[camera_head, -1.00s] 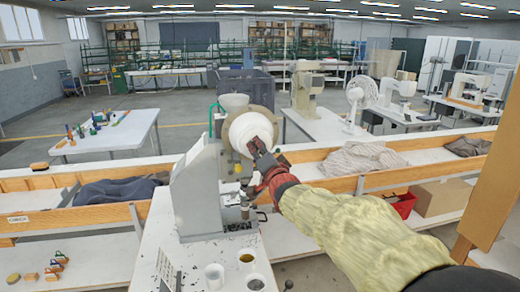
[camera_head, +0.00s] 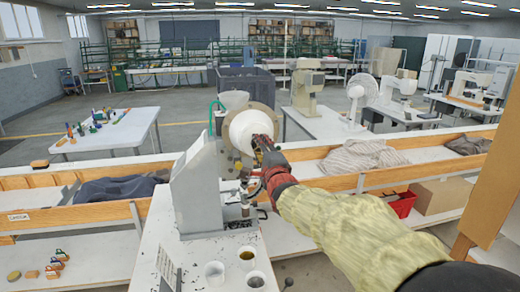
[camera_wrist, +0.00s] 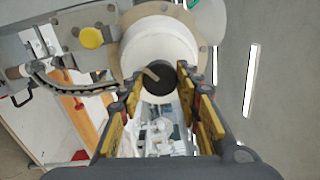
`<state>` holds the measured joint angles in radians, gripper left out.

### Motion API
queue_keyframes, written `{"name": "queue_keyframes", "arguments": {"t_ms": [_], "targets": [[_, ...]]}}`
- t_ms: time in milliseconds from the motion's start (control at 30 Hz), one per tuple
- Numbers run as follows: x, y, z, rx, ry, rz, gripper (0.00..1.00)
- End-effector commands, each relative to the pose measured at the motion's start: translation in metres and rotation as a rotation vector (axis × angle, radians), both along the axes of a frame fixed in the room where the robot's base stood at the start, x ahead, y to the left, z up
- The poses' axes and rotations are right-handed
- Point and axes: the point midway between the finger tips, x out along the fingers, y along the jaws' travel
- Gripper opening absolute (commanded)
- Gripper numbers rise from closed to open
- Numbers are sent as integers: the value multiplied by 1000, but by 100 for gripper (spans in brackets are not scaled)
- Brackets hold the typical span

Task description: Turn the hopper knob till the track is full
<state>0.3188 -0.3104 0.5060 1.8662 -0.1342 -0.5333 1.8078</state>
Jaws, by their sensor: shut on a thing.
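The hopper is a white drum (camera_head: 247,128) on a tan disc, on the grey eyelet press (camera_head: 199,187). In the wrist view the white drum (camera_wrist: 158,42) fills the top middle, with a dark round knob (camera_wrist: 160,80) at its near face. My gripper (camera_head: 261,143) is at the drum's front; in the wrist view its yellow-padded fingers (camera_wrist: 163,100) stand either side of the knob and are shut on it. A dark ribbed curved strip, seemingly the track (camera_wrist: 70,88), runs at the left; how full it is cannot be told. The knob is hidden behind my fingers in the head view.
A yellow button (camera_wrist: 91,38) sits left of the drum. Wooden-edged troughs with dark cloth (camera_head: 120,189) and grey cloth (camera_head: 362,158) lie either side. A tan post (camera_head: 492,190) stands at the right.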

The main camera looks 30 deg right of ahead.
Motion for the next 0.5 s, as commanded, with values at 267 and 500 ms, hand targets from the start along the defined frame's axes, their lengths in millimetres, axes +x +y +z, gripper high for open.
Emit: {"name": "queue_keyframes", "arguments": {"t_ms": [267,500], "targets": [[0,0,-4,52,-8,1,8],[0,0,-4,56,-9,1,8]]}}
